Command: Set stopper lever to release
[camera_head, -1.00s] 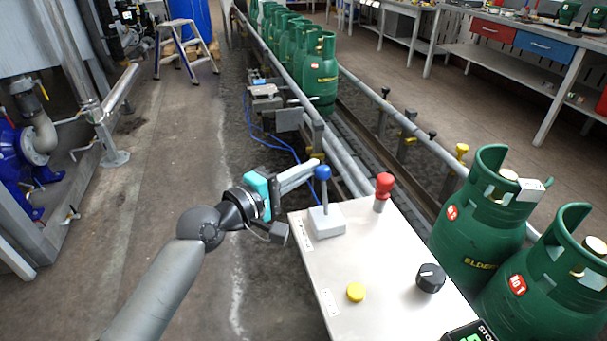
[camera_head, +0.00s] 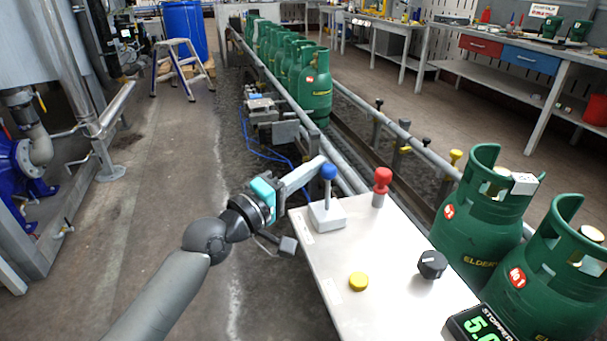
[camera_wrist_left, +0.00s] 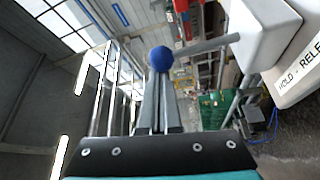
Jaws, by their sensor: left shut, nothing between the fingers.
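The stopper lever has a blue ball knob (camera_head: 329,171) on a thin rod, standing nearly upright on a small white base (camera_head: 327,214) at the panel's far left corner. My left gripper (camera_head: 320,161) is shut and empty, its fingertips just left of the blue knob. In the left wrist view the shut fingers (camera_wrist_left: 158,82) point at the blue knob (camera_wrist_left: 161,59), which sits at their tips; I cannot tell whether they touch. The lever's rod (camera_wrist_left: 205,44) runs right to the white base, beside a label reading "HOLD - RELE", cut off by the frame. My right gripper is not in view.
Green gas cylinders (camera_head: 482,212) stand to the right; more line the conveyor behind. Open floor lies left.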

